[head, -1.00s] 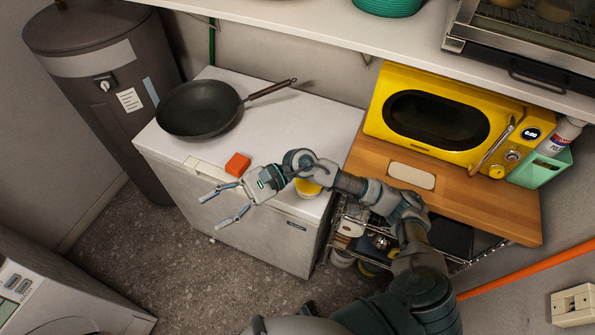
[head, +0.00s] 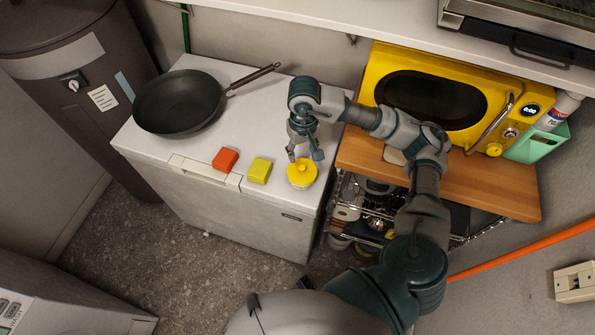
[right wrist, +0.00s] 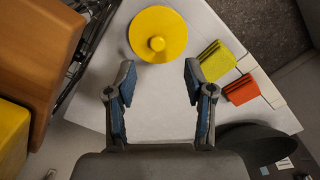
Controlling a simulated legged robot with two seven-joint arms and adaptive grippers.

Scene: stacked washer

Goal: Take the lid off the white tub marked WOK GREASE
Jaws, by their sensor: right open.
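The tub (head: 302,184) stands near the front right corner of the white chest freezer, and a little of its pale side shows. Its round yellow lid (head: 302,172) with a centre knob is on top; the lid also shows in the right wrist view (right wrist: 158,34). No lettering is readable. My right gripper (head: 305,155) points down just behind the lid, apart from it. In the right wrist view its two fingers (right wrist: 160,90) are spread with nothing between them, and the lid lies beyond their tips. My left gripper is not in view.
A yellow block (head: 259,170) and a red block (head: 225,160) lie left of the tub on the freezer (head: 150,150). A black wok (head: 180,103) sits behind them. The wooden counter (head: 490,185) with the yellow microwave (head: 430,98) is to the right, under a white shelf.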

